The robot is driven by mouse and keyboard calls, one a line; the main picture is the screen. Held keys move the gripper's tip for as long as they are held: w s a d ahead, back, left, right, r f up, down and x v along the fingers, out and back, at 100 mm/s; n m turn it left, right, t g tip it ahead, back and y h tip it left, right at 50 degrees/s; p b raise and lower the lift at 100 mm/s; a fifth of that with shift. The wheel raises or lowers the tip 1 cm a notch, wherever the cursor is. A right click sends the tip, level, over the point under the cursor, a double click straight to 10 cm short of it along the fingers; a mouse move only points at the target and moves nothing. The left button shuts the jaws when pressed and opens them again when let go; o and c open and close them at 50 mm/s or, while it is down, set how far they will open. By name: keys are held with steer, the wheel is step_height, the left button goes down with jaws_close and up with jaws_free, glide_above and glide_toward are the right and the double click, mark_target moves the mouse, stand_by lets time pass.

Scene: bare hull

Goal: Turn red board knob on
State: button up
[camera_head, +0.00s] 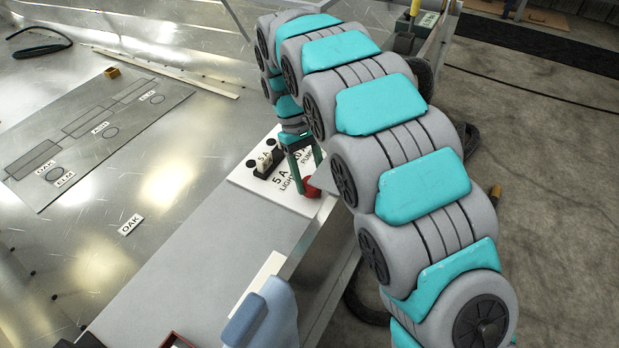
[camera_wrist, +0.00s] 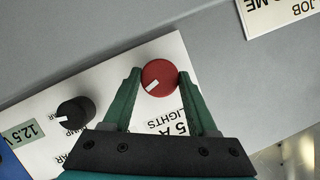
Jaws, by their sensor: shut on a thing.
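The red knob (camera_wrist: 160,78) is round with a white pointer mark and sits on the white board (camera_wrist: 98,85). In the wrist view the mark points to the lower left. Text reading "5 A LIGHTS" is printed just below the knob. My gripper (camera_wrist: 160,80) has its two green fingers closed on the knob's sides. In the head view my gripper (camera_head: 306,182) reaches down to the board's right edge, and the red knob (camera_head: 311,187) shows partly behind its fingers. A black knob (camera_wrist: 75,112) with its own white mark sits to the left on the same board.
Black fittings (camera_head: 265,160) stand on the board beside my gripper. A blue object (camera_head: 262,315) stands near the front edge. The grey bench strip (camera_head: 190,265) is mostly clear.

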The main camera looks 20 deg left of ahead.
steer(key=shift+m+g+y, duration=0.3)
steer(key=shift+m+y, duration=0.1)
steer(key=shift+m, duration=0.7)
steer(key=o, duration=1.4)
steer(key=shift+c, duration=0.2)
steer(key=shift+w+r, duration=0.1)
steer(key=p+v, duration=0.2)
steer(key=v, duration=0.5)
steer(key=shift+p, duration=0.4)
steer(key=shift+w, duration=0.1)
